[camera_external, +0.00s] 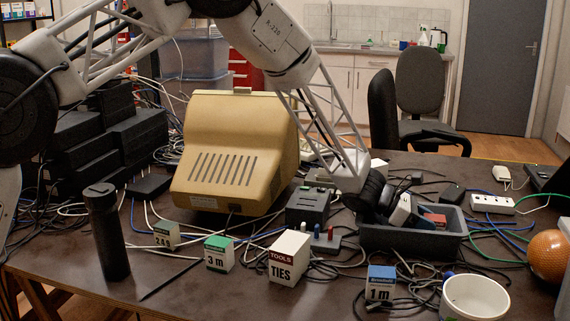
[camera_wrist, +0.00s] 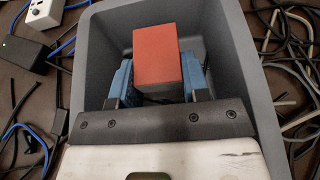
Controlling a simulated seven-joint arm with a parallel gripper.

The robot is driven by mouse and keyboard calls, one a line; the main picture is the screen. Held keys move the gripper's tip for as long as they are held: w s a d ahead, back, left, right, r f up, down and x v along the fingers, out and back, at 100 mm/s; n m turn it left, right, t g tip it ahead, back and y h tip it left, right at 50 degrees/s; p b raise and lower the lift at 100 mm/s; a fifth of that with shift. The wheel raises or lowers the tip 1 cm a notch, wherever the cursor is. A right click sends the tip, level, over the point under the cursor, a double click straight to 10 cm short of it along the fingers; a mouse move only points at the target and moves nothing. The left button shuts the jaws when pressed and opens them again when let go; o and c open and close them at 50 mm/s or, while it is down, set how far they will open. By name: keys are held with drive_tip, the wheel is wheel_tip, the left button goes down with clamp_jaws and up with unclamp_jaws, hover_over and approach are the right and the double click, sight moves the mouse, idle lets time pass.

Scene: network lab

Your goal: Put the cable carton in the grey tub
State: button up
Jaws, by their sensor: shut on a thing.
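The cable carton, a small red-topped box (camera_wrist: 156,52), is between the blue-padded fingers of my gripper (camera_wrist: 157,88) in the wrist view. My gripper is shut on it. The grey tub (camera_wrist: 228,60) surrounds the carton and fingers in that view. In the external view the grey tub (camera_external: 410,241) stands at the right of the table, and my gripper (camera_external: 412,213) reaches down into it from the left. The carton's red top (camera_external: 435,219) shows within the tub's opening. Whether the carton touches the tub floor is hidden.
Several small cartons stand along the front, among them a TIES carton (camera_external: 289,257), a green-topped one (camera_external: 219,253) and a blue-topped one (camera_external: 380,284). A white bowl (camera_external: 474,299), an orange ball (camera_external: 548,256) and a power strip (camera_external: 492,204) are near the tub. Loose cables lie around it.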

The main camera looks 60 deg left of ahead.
drive_tip(key=o, duration=1.1)
drive_tip(key=shift+f, duration=0.1)
drive_tip(key=v, duration=1.2)
